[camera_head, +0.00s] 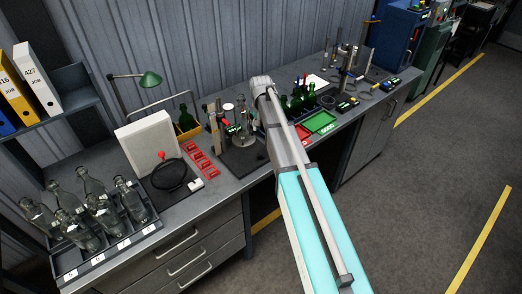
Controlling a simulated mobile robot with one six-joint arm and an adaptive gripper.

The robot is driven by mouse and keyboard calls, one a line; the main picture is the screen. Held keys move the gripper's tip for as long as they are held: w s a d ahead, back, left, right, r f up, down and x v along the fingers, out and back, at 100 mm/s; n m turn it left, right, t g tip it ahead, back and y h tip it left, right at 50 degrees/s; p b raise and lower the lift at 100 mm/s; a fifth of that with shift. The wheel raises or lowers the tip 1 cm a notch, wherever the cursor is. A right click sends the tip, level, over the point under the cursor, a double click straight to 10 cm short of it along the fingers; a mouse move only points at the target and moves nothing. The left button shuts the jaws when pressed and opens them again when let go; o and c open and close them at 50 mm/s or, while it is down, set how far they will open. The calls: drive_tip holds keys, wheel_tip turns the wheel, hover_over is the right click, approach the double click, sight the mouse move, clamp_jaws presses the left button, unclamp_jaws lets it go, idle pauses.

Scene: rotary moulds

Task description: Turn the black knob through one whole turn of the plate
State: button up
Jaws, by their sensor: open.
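My arm (290,170) reaches up from the bottom of the picture over the bench, and its far bend lies above the middle of the bench. My gripper is not visible; the arm covers what lies behind it. I cannot pick out the black knob or its plate for certain. A dark square base (235,158) carrying a stand and glassware is just left of the arm and partly hidden by it.
A rack of several clear bottles (150,228) stands at the bench's left end. Red pieces (199,160) lie in a row near the middle. A green tray (320,122), green bottles and lab stands are right of the arm. The floor (420,190) in front is clear.

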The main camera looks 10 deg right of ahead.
sight(261, 151)
drive_tip(key=shift+f, duration=0.2)
wheel_tip(261, 151, down, 13)
drive_tip(key=b, duration=1.3)
drive_tip(key=shift+f+b, duration=0.2)
drive_tip(key=shift+b, duration=0.15)
idle(0.3)
clamp_jaws()
